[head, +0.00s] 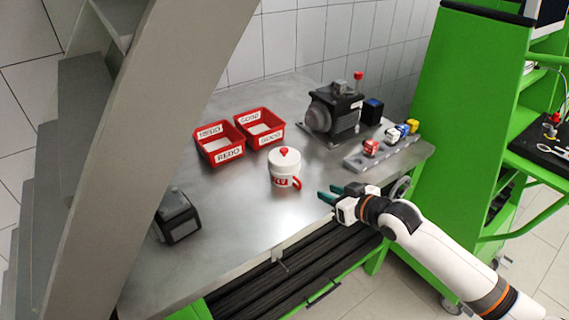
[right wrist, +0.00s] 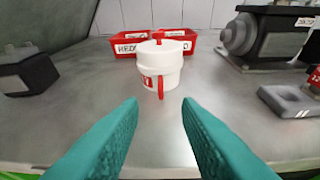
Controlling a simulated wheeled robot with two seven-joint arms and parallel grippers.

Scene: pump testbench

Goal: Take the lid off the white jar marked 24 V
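The white jar (head: 285,178) stands upright on the metal bench, with red marking and a red handle on its lower right side. Its white lid (head: 287,160) with a red knob sits on top. In the right wrist view the jar (right wrist: 160,68) stands straight ahead, beyond the fingertips, with its red handle facing me. The marking is only partly readable. My right gripper (head: 330,195) is to the right of the jar, open and empty, its green fingers (right wrist: 160,115) apart and not touching the jar. My left gripper is not in view.
Two red bins (head: 221,145) labelled REDO and GOOD stand behind the jar. A dark pump (head: 335,108) is at the back right, with a grey rack (head: 382,150) of coloured parts before it. A dark block (head: 178,217) lies at left. The bench around the jar is clear.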

